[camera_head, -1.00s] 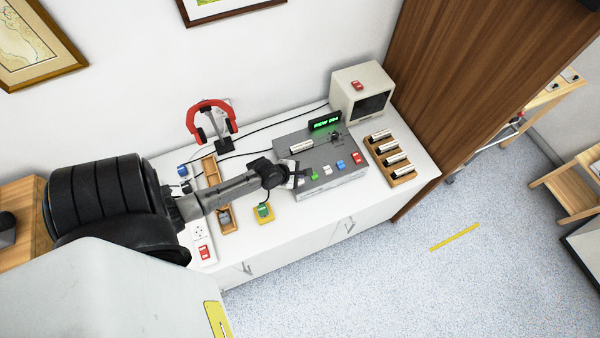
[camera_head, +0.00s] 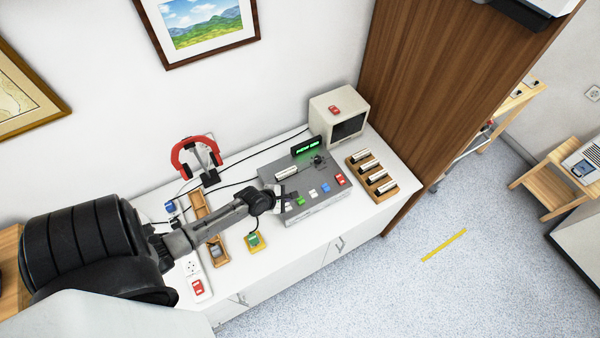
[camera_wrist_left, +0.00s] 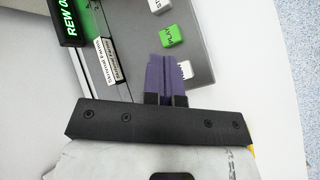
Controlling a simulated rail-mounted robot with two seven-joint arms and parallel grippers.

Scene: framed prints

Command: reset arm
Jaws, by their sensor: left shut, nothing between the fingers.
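My left arm reaches in from the left in the head view. Its gripper (camera_head: 283,201) is over the left front part of the grey control panel (camera_head: 318,205). In the left wrist view the two purple fingers (camera_wrist_left: 165,72) are together and hold nothing. They are beside the green PLAY button (camera_wrist_left: 172,36) and partly cover a white button (camera_wrist_left: 185,69). I cannot tell whether the fingertips touch the panel. My right gripper is out of view.
A beige monitor (camera_head: 323,106), a wooden rack with several white cartridges (camera_head: 379,176), red headphones (camera_head: 181,150) and a yellow-based green button (camera_head: 254,241) stand on the white cabinet. The panel's display (camera_head: 306,147) glows green. A brown wooden partition (camera_head: 430,90) rises on the right.

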